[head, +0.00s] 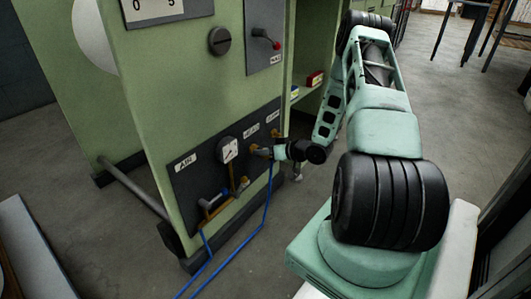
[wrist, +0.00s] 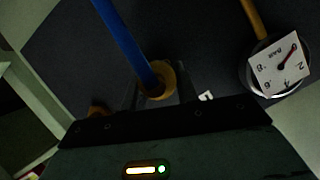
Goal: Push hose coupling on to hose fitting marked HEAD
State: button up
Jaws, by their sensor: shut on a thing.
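The hose coupling (wrist: 163,84) is a brass-coloured ring with a blue hose (wrist: 122,42) running from it in the wrist view. My gripper (wrist: 158,92) is shut on the coupling, with a finger on each side. In the head view my gripper (head: 267,153) is close against the dark panel (head: 187,178), right of the gauge and below a small white label (head: 251,131) too small to read surely. The fitting behind the coupling is hidden, so I cannot tell whether they touch. Another brass fitting (head: 276,133) sits further right, under another label.
A round gauge (head: 229,150) with brass pipe below it is left of my gripper; it also shows in the wrist view (wrist: 279,68). Blue hoses (head: 232,247) trail to the floor. The green cabinet (head: 195,90) rises above the panel.

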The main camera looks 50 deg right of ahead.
jog(key=shift+w, duration=0.4)
jog(key=o, duration=1.2)
jog(key=shift+c, duration=0.2)
jog(key=p+v, duration=0.7)
jog(key=v, duration=1)
jog(key=shift+s, duration=0.2)
